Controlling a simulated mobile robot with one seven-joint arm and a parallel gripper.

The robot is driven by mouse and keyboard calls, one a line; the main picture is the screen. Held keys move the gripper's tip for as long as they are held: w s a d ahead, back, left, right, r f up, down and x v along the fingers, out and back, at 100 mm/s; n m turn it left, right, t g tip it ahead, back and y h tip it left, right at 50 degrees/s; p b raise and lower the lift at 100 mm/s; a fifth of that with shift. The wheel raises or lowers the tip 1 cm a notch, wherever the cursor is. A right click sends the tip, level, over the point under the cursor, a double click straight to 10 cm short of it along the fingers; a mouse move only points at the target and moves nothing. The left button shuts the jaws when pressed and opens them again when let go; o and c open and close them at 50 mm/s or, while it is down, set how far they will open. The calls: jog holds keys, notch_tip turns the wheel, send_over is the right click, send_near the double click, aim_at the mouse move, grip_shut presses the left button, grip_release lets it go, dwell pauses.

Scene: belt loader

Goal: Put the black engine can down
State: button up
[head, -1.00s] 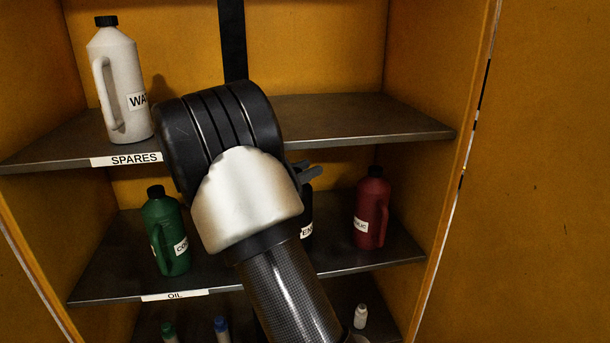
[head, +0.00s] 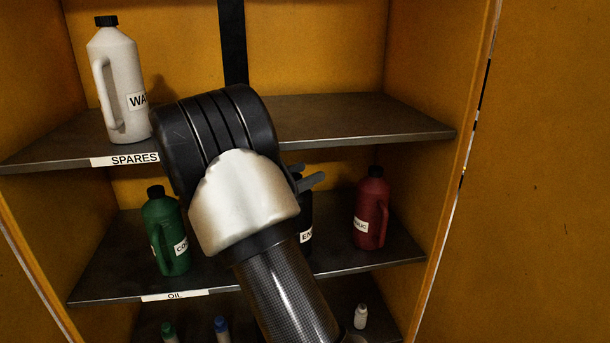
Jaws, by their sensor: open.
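The black engine can (head: 306,218) stands on the OIL shelf, mostly hidden behind my arm. Only its right side and part of a white label reading "EN" show. The fingers of my gripper (head: 308,175) stick out to the right of my wrist, at about the height of the can's top in the picture. The fingers are apart and open. My arm hides most of the gripper, so I cannot tell whether a finger touches the can.
On the OIL shelf (head: 110,277), a green can (head: 168,235) stands at left and a red can (head: 371,212) at right. A white can (head: 122,85) stands on the SPARES shelf (head: 370,122) above. Small bottles, including a white one (head: 361,317), stand below.

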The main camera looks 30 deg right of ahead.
jog(key=v, duration=1.1)
jog(key=shift+a, duration=0.3)
jog(key=shift+s+f, duration=0.1)
jog(key=shift+s, duration=0.05)
